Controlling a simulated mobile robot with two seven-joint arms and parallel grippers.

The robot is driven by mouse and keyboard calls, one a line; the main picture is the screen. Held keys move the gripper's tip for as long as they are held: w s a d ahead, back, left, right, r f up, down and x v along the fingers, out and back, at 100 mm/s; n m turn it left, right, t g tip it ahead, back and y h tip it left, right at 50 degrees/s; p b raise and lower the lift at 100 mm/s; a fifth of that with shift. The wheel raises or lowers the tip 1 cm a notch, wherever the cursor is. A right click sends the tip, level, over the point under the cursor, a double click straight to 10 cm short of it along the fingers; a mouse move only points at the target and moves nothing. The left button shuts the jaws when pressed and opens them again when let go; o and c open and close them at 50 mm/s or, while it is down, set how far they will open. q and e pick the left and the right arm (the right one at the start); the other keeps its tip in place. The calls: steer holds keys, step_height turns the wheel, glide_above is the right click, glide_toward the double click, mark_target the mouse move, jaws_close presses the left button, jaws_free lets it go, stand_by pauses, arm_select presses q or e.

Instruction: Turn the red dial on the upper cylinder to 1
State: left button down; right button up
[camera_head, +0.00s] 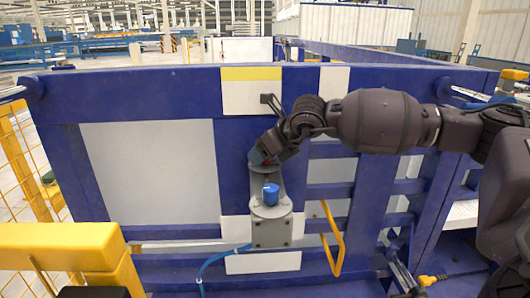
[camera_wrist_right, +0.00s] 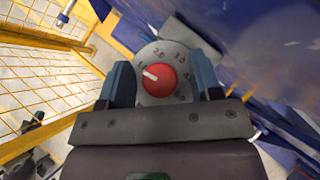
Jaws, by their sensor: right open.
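The red dial (camera_wrist_right: 159,79) sits on a round grey face with numbers around it in the right wrist view. Its white mark points left and slightly up; the number it points at is too small to read surely. My right gripper (camera_wrist_right: 162,84) is open, with one blue-grey finger on each side of the dial face. I cannot tell whether the fingers touch it. In the head view my right gripper (camera_head: 262,157) is at the top of the grey fixture (camera_head: 270,232) and mostly hides the upper cylinder. My left gripper is not in view.
A blue dial (camera_head: 271,194) sticks out of the fixture just below my right gripper. A blue hose (camera_head: 212,262) and a yellow handle (camera_head: 333,240) are near the fixture. A blue frame (camera_head: 150,95) stands behind, with a yellow barrier (camera_head: 65,245) at left.

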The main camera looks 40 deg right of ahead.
steer(key=shift+s+r, duration=0.1)
steer(key=shift+r, duration=0.05)
steer(key=shift+s+d+r, duration=0.1)
steer(key=shift+s+r, duration=0.1)
steer(key=shift+r, duration=0.05)
steer(key=p+v, duration=0.1)
steer(key=v, duration=0.9)
steer(key=shift+p, duration=0.3)
steer(key=shift+f, duration=0.1)
